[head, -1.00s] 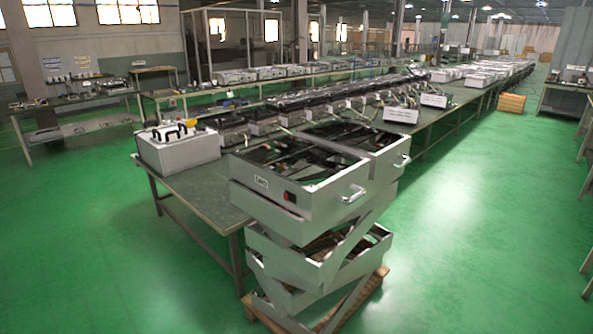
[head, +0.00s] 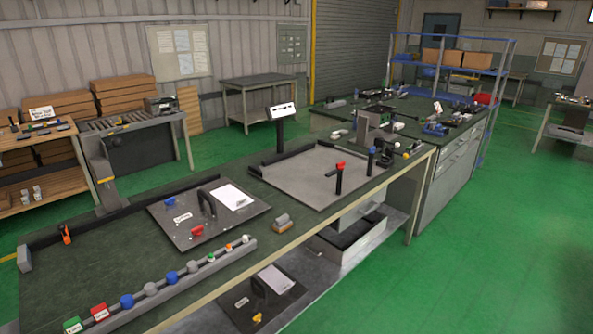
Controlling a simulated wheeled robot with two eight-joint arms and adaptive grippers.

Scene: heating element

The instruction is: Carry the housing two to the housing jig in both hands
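Neither of my grippers is in view. I cannot make out a housing marked as two. A flat light-grey plate (head: 308,182) with dark edge rails lies on the long dark-green bench (head: 60,285); it may be the housing jig, but I cannot tell for sure. Its surface is mostly bare. A red-topped post (head: 340,178) and a blue-topped post (head: 371,160) stand at its right side.
A rail of coloured knobs (head: 172,291) runs along the bench's front edge. A roller conveyor (head: 128,124) and stacked brown boxes (head: 125,95) are at the back left. A second cluttered bench (head: 455,145) stands behind right. Green floor (head: 500,250) is clear at the right.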

